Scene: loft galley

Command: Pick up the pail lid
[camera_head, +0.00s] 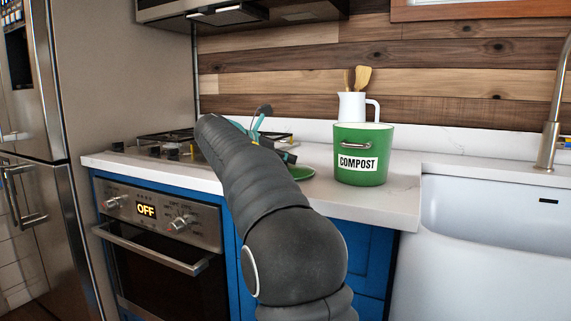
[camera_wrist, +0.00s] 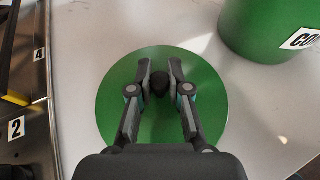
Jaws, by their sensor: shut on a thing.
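The pail lid (camera_wrist: 112,118) is a flat green disc with a dark round knob (camera_wrist: 160,84) in its middle. My gripper (camera_wrist: 160,80) is over the lid, its two fingers shut on the knob. In the wrist view the lid appears just over the pale counter; I cannot tell whether it touches it. In the head view a green edge of the lid (camera_head: 303,172) shows at the right of my arm, which hides the rest. The green compost pail (camera_head: 361,168) stands upright on the counter, right of the lid. It also shows at the top right of the wrist view (camera_wrist: 262,28).
A white pitcher (camera_head: 351,106) with wooden utensils stands behind the pail. The gas stove (camera_head: 165,147) lies to the left, above an oven (camera_head: 165,240) reading OFF. A white sink (camera_head: 490,215) and tall faucet (camera_head: 553,110) are at the right. The counter front between stove and sink is mostly clear.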

